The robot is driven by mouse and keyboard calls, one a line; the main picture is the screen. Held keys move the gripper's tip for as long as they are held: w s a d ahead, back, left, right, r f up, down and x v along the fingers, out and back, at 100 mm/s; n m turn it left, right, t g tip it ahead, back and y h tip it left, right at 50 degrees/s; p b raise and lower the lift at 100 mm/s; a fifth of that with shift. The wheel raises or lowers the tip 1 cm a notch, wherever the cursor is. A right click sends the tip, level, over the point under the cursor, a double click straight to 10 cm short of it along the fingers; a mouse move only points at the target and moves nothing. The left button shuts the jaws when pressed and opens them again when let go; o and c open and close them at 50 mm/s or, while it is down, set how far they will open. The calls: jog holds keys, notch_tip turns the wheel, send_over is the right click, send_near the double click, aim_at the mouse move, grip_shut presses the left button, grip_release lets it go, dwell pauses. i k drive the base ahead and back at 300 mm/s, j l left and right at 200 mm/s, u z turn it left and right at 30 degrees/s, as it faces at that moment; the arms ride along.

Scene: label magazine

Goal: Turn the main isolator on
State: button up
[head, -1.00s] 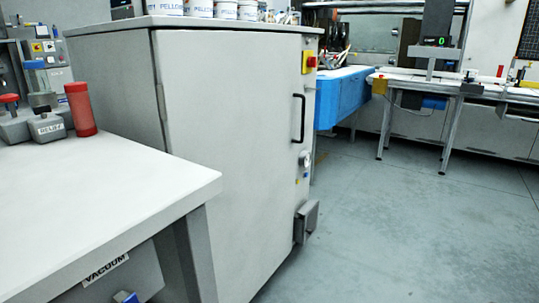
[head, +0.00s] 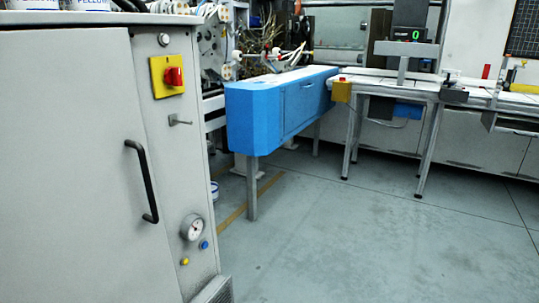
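A red rotary switch knob (head: 174,76) sits on a yellow square plate (head: 158,87), high on the right-hand strip of a light grey cabinet (head: 70,170). It looks like the main isolator. Its exact knob position is too small to tell. My gripper is not in the head view.
The cabinet has a black handle (head: 142,182), a small key or latch (head: 179,121), a gauge (head: 192,228), and blue and yellow buttons. A blue cabinet on legs (head: 262,112) and a conveyor bench (head: 440,92) stand behind. The grey floor (head: 360,230) is clear at right.

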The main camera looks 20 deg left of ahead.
aim_at(173, 75)
jog(key=i+u, duration=0.3)
jog(key=u, duration=0.15)
jog(key=i+l+u, duration=0.25)
jog(key=u, duration=0.2)
jog(key=i+l+u, duration=0.3)
jog(key=u, duration=0.15)
jog(key=i+l+u, duration=0.2)
jog(key=l+u, duration=0.15)
jog(key=u, duration=0.15)
jog(key=i+l+u, duration=0.15)
jog(key=l+u, duration=0.3)
jog(key=i+l+u, duration=0.15)
jog(key=l+u, duration=0.3)
jog(key=i+l+u, duration=0.1)
jog(key=l+u, duration=0.85)
jog(key=l, duration=0.15)
jog(key=k+l+u, duration=0.1)
jog(key=l+u, duration=0.4)
